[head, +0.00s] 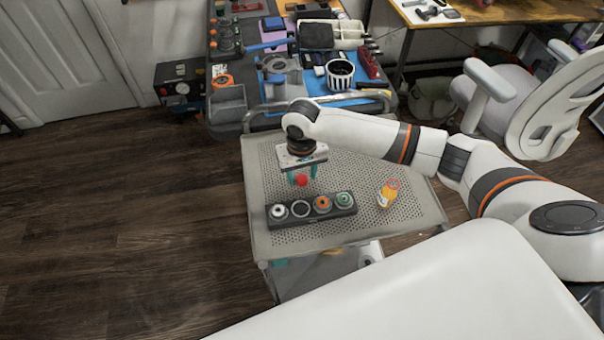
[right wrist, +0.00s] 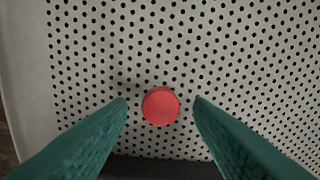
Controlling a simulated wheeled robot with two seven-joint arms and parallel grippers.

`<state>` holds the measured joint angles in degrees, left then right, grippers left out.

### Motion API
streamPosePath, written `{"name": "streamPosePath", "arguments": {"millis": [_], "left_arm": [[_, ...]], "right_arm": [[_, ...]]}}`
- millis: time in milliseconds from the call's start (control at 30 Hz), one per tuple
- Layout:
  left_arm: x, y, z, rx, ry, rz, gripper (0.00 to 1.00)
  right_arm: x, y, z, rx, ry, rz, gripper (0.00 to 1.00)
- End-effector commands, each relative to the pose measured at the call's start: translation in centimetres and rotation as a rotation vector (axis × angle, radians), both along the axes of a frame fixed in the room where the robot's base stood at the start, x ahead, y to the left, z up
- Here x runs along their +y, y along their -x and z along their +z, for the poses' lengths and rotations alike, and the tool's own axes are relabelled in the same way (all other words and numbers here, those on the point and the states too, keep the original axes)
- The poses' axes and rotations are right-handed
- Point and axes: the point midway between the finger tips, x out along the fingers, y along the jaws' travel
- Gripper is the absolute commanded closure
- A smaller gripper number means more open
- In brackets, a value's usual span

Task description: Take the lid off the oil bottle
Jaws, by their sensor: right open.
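The small oil bottle (head: 386,196), yellow and white with an orange-red top, stands on the right part of the perforated cart top. It is too small to tell whether a lid sits on it. My right gripper (head: 302,176) is above the cart, well left of the bottle, fingers pointing down and open. A small round red piece, perhaps a lid (head: 301,181), shows between its green fingertips. In the right wrist view the red disc (right wrist: 160,106) has a gap to each finger. I cannot tell whether it rests on the cart. My left gripper is not in view.
A black holder (head: 312,211) with several round parts lies on the cart (head: 352,226), just in front of the gripper. A cluttered workbench (head: 228,104) stands behind, and an office chair (head: 530,105) at the right. The cart top around the bottle is clear.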

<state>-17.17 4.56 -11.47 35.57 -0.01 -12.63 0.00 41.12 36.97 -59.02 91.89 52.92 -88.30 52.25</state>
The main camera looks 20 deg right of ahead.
Motion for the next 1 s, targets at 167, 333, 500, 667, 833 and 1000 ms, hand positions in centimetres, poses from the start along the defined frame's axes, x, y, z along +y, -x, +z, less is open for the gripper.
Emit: {"name": "streamPosePath", "arguments": {"millis": [167, 333, 500, 667, 833, 1000], "left_arm": [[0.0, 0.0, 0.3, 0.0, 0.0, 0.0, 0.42], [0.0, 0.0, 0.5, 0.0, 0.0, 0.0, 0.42], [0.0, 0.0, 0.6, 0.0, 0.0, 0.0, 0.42], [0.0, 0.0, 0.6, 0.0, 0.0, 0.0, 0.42], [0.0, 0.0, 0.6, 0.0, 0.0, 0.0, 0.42], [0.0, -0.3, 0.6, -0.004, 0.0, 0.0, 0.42]], "right_arm": [[0.0, -0.1, 3.7, -0.005, 0.0, 0.001, 0.53], [0.0, -0.1, 7.4, -0.005, -0.001, 0.0, 0.53], [0.0, -0.1, 10.0, -0.003, -0.001, 0.0, 0.53], [0.0, 0.0, 11.1, -0.001, 0.0, 0.0, 0.53], [0.0, 0.0, 11.2, -0.001, 0.0, 0.0, 0.53], [0.0, 0.0, 11.2, 0.0, 0.001, 0.0, 0.53]]}}
